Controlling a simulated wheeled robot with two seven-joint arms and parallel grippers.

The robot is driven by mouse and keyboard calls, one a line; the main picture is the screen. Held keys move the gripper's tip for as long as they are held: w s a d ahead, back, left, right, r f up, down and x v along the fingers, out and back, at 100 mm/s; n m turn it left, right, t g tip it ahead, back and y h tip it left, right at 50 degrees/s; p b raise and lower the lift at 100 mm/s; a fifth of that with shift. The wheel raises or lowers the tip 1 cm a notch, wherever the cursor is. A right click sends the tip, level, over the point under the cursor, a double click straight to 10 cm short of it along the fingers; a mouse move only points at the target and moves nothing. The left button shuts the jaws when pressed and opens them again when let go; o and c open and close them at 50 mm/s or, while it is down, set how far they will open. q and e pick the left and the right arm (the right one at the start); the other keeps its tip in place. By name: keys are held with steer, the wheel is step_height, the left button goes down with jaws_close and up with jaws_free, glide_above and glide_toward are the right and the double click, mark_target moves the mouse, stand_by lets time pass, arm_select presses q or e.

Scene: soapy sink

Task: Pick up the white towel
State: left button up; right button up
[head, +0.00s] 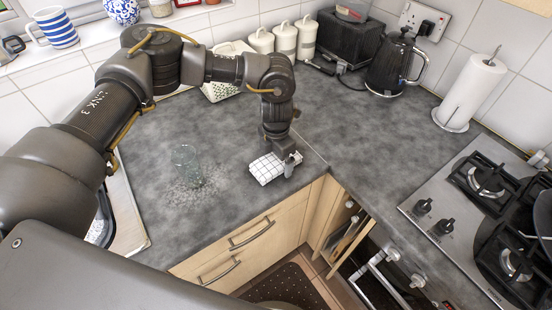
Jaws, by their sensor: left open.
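The white towel (265,169) lies folded on the grey worktop near its front edge, with a dark grid pattern on it. My left gripper (286,165) points down at the towel's right end and is open. It overlaps the towel's right side in the picture; I cannot tell whether it touches the towel. The part of the towel behind the gripper is hidden. My right gripper is not in view.
A clear glass (186,160) stands left of the towel amid a speckled wet-looking patch. White canisters (285,41), a black kettle (390,66), and a paper towel roll (472,92) stand at the back. A gas hob (447,222) is at right. The middle worktop is clear.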

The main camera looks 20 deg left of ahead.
mark_target(277, 159)
arm_select(q)
steer(key=c, duration=1.1)
steer(key=shift+o, duration=0.2)
steer(key=shift+r, duration=0.1)
steer(key=shift+c, duration=0.2)
steer(key=shift+r, duration=0.3)
step_height(277, 159, up, 2)
steer(key=shift+r+b, duration=0.1)
steer(key=shift+b, duration=0.5)
steer(key=s+r+b, duration=0.1)
steer(key=s+r, duration=0.1)
steer(key=s+r+b, duration=0.1)
steer(key=s+r, duration=0.1)
steer(key=r, duration=0.1)
steer(key=shift+s+d+r, duration=0.15)
steer(key=shift+s, duration=0.15)
steer(key=s+r+b, duration=0.3)
steer(key=s+r, duration=0.1)
steer(key=s, duration=0.5)
steer(key=shift+s+d+r, duration=0.2)
steer(key=shift+d+r, duration=0.1)
